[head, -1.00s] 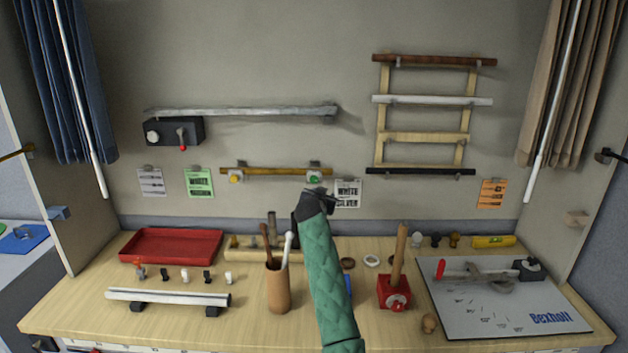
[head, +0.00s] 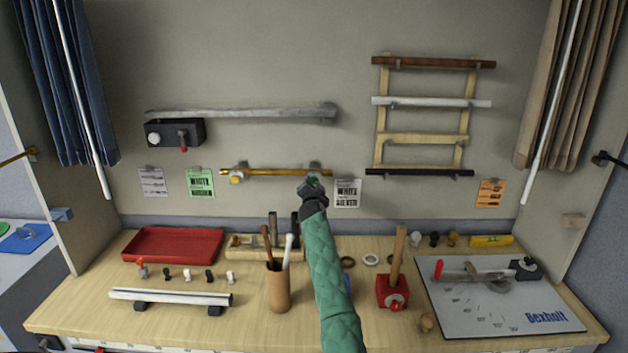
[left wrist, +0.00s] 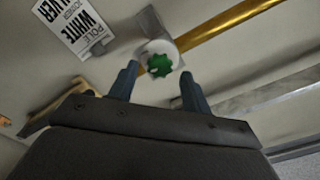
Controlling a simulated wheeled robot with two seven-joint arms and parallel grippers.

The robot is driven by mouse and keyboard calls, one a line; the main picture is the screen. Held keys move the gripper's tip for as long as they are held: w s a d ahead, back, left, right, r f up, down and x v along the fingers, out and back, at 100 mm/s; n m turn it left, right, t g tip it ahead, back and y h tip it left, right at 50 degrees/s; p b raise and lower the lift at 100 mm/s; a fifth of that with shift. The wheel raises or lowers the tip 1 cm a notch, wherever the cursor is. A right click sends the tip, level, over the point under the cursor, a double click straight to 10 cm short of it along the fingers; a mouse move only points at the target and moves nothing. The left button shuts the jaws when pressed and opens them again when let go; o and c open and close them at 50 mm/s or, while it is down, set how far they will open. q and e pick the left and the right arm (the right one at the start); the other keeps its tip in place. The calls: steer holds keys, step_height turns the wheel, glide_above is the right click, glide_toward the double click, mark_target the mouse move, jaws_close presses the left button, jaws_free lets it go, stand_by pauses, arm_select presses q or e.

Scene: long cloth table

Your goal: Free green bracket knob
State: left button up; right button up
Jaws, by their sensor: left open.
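The green knob (left wrist: 159,65) sits on the face of a pale round bracket (left wrist: 158,48) that carries one end of a brass-coloured pole (left wrist: 232,23) on the wall. My left gripper (left wrist: 157,85) is open, its two blue fingers spread to either side of the knob in the left wrist view and apparently just short of it; contact cannot be told. In the head view the left gripper (head: 311,188) is at the pole's right end and covers most of the bracket. The other bracket, with a yellow knob (head: 237,179), holds the pole's left end. The right gripper is out of view.
Paper cards hang beside the pole, a green one (head: 199,183) and a white one (head: 347,193). Below stand a brown cup (head: 278,290) with sticks and a red block (head: 392,292) with an upright handle. A red tray (head: 173,245) lies left.

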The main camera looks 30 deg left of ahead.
mark_target(314, 180)
arm_select(q)
steer(key=shift+p+x, duration=0.4)
steer(key=shift+x, duration=0.75)
steer(key=c, duration=1)
